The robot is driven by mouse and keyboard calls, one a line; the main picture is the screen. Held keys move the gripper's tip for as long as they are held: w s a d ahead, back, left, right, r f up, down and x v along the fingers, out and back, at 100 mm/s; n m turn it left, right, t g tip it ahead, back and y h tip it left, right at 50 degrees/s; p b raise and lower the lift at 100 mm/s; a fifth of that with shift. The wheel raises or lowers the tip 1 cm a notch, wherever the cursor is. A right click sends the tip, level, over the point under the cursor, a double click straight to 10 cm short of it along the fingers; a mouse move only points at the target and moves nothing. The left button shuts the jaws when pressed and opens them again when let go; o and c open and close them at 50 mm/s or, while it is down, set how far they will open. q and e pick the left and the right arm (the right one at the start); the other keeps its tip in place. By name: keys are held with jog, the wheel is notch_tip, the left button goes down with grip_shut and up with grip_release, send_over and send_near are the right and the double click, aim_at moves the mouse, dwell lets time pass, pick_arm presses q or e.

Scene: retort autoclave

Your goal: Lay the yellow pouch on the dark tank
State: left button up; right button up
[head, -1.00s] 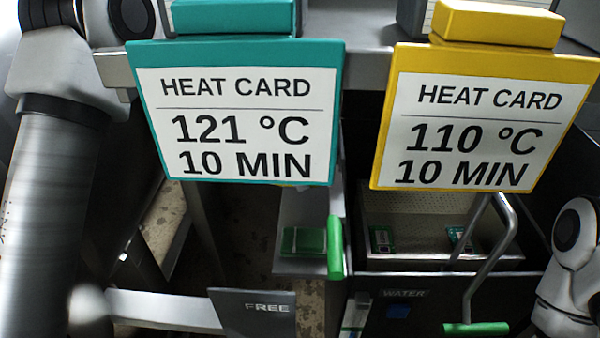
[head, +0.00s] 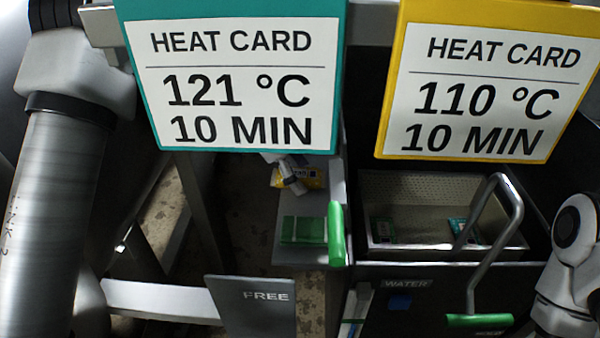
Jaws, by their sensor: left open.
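The yellow pouch (head: 313,178) lies on a narrow grey ledge, just below the teal heat card, which hides part of its surroundings. My left gripper (head: 291,182) is at the pouch's left part, mostly hidden behind the teal card. Its fingers are open; I cannot tell whether they touch the pouch. The dark tank (head: 384,335), labelled WATER, stands at the lower right. Inside it is a perforated metal basket (head: 400,258) holding a green pouch (head: 382,231) and a teal pouch (head: 459,228). My right gripper is not in view.
The teal card (head: 240,20) and yellow card (head: 398,60) block the upper view. A green pouch (head: 303,231) lies on the ledge beside an upright green handle (head: 336,235). A bent metal lever with a green grip (head: 480,321) rises before the tank. A FREE plate (head: 250,312) stands lower left.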

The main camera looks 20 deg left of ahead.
pick_arm(q)
jog(key=shift+a+r, duration=0.1)
jog(key=shift+r, duration=0.3)
jog(key=p+v, duration=0.2)
jog(key=v, duration=0.9)
jog(key=shift+a+r, duration=0.2)
